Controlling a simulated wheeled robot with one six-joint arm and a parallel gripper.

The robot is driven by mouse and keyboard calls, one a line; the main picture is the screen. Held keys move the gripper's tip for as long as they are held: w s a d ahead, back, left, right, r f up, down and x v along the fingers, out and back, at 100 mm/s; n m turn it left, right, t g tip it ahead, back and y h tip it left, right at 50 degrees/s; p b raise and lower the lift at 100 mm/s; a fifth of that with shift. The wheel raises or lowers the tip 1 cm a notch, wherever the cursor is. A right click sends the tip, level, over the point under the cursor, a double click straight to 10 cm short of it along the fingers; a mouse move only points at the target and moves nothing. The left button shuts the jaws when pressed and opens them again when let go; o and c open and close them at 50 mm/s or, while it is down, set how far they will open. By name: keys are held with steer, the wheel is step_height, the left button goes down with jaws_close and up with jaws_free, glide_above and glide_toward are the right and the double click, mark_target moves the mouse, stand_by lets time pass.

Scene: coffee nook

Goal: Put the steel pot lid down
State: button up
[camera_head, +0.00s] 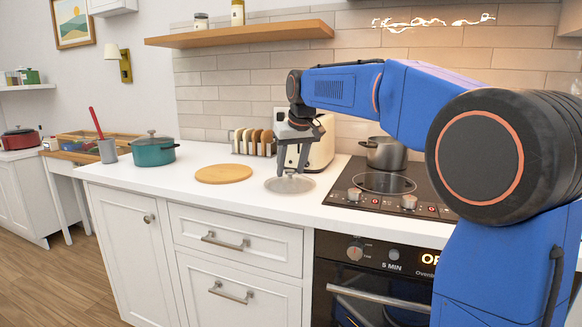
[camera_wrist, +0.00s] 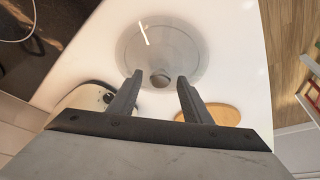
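The steel pot lid (camera_head: 290,185) lies flat on the white counter, between the round wooden board and the hob. In the wrist view the round lid (camera_wrist: 185,45) shows whole, with its dark knob (camera_wrist: 160,80) toward my gripper. My gripper (camera_head: 291,172) points down just above the lid. In the wrist view my gripper's (camera_wrist: 160,81) two fingers stand apart on either side of the knob, with a visible gap on each side. The fingers are open and hold nothing. The grey steel pot (camera_head: 385,154) stands on the back of the hob.
The round wooden board (camera_head: 223,174) lies left of the lid. The cream toaster (camera_head: 321,152) and a toast rack (camera_head: 252,148) stand behind. The black hob (camera_head: 420,196) is to the right. A teal pot (camera_head: 153,152) stands at the counter's left. The counter's front strip is clear.

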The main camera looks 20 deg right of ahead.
steer(key=v, duration=1.2)
steer(key=shift+r, duration=0.1)
